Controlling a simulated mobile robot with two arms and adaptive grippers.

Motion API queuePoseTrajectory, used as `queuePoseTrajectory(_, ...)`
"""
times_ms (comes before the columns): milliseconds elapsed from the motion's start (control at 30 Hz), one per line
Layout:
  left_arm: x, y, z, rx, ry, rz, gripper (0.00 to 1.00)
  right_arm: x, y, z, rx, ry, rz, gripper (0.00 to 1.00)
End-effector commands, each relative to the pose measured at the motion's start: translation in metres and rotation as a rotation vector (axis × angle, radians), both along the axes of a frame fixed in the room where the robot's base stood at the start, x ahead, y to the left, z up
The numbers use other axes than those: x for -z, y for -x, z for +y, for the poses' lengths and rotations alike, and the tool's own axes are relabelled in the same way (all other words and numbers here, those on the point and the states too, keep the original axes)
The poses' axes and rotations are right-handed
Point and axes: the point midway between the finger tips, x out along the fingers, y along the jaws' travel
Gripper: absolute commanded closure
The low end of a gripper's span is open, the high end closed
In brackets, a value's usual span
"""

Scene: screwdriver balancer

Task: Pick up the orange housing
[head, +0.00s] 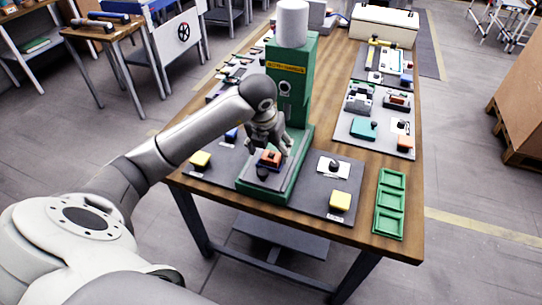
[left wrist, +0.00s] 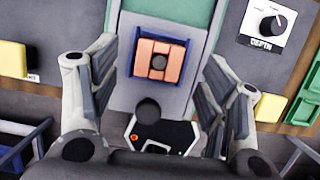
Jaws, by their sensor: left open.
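The orange housing (head: 269,158) sits on the grey bed of the green machine (head: 290,90). In the left wrist view the housing (left wrist: 158,60) is a small orange block in a dark square holder, with a grey centre. My left gripper (head: 270,147) is above the housing, pointing down. In the left wrist view my left gripper (left wrist: 158,95) has its fingers spread wide on both sides, with the housing ahead between them and nothing held. A small black panel with a red button (left wrist: 155,135) shows nearer the wrist. My right gripper is not in view.
Yellow blocks (head: 340,201) and (head: 200,160), which are yellow too, flank the machine on a dark mat. A dial plate (head: 334,167) is right of the bed. A green three-part tray (head: 389,203) lies at the table's front right. Parts mats (head: 376,125) lie behind it.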

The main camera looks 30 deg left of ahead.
Motion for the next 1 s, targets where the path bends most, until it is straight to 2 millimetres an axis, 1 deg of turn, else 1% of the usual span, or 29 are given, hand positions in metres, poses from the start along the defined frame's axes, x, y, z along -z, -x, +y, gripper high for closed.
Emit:
queuePoseTrajectory(33,0.006,-0.001,0.001,-0.001,0.000,0.004,0.30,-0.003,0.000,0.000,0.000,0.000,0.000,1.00)
queuePoseTrajectory(133,0.016,-0.004,0.001,0.000,0.001,0.003,0.30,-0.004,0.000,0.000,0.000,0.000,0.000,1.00)
queuePoseTrajectory(400,0.019,-0.005,0.002,0.001,-0.001,-0.001,0.30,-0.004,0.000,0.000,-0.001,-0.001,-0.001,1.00)
queuePoseTrajectory(800,0.018,-0.005,0.002,0.001,-0.001,-0.001,0.80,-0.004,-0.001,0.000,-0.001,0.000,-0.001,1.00)
queuePoseTrajectory(833,0.018,-0.005,0.002,0.001,-0.001,-0.001,0.81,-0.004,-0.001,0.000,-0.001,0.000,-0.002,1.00)
queuePoseTrajectory(867,0.018,-0.005,0.002,0.001,-0.001,-0.001,0.84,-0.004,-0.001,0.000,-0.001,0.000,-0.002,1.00)
queuePoseTrajectory(1000,0.018,-0.005,0.002,0.001,-0.001,-0.001,0.85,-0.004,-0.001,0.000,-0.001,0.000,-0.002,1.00)
